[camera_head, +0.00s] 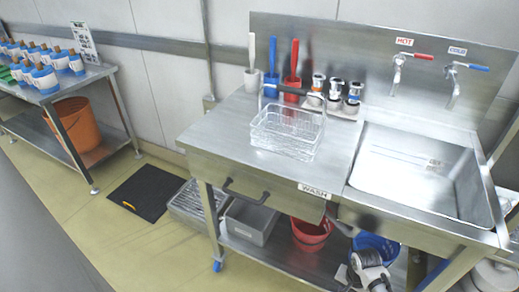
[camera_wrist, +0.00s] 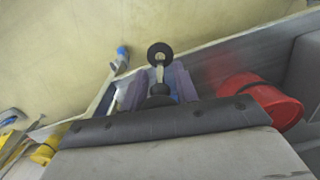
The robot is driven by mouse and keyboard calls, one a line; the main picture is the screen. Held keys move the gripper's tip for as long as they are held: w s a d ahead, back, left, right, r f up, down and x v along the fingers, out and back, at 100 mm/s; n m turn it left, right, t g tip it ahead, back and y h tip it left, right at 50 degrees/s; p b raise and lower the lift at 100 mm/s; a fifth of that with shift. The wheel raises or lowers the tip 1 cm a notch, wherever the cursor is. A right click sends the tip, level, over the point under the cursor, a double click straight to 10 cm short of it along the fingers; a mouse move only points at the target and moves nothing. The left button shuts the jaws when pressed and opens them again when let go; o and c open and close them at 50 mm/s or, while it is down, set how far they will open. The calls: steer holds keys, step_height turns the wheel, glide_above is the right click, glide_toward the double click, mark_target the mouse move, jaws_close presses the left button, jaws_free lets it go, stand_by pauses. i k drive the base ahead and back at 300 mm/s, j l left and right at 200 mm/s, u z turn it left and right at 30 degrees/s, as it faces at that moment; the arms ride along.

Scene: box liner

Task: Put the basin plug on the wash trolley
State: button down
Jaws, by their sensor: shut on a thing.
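In the wrist view my gripper (camera_wrist: 158,84) is shut on the basin plug (camera_wrist: 160,54), which shows as a black disc on a pale stem between the two fingers. The stem's lower end is partly hidden by the fingers. The wash trolley (camera_head: 222,128) is a steel table with a WASH label on its front edge and blue-wheeled legs. In the head view the grey and white end of my arm (camera_head: 372,272) is low in front of the trolley. The plug cannot be made out there.
A wire basket (camera_head: 285,132) stands mid-top; brushes in holders (camera_head: 292,82) and several jars (camera_head: 335,92) stand behind it. The sink (camera_head: 415,170) adjoins on the right. A red bucket (camera_head: 311,235) and grey bin (camera_head: 250,221) are on the lower shelf. The trolley top's left is clear.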

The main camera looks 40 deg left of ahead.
mark_target(238, 137)
steer(key=j+u, duration=0.1)
steer(key=u, duration=0.75)
steer(key=i+j, duration=0.1)
steer(key=j, duration=0.3)
steer(key=i+j, duration=0.1)
steer(key=j, duration=0.35)
steer(key=i+j, duration=0.1)
steer(key=j, duration=0.3)
steer(key=i+j, duration=0.15)
steer(key=j, duration=0.25)
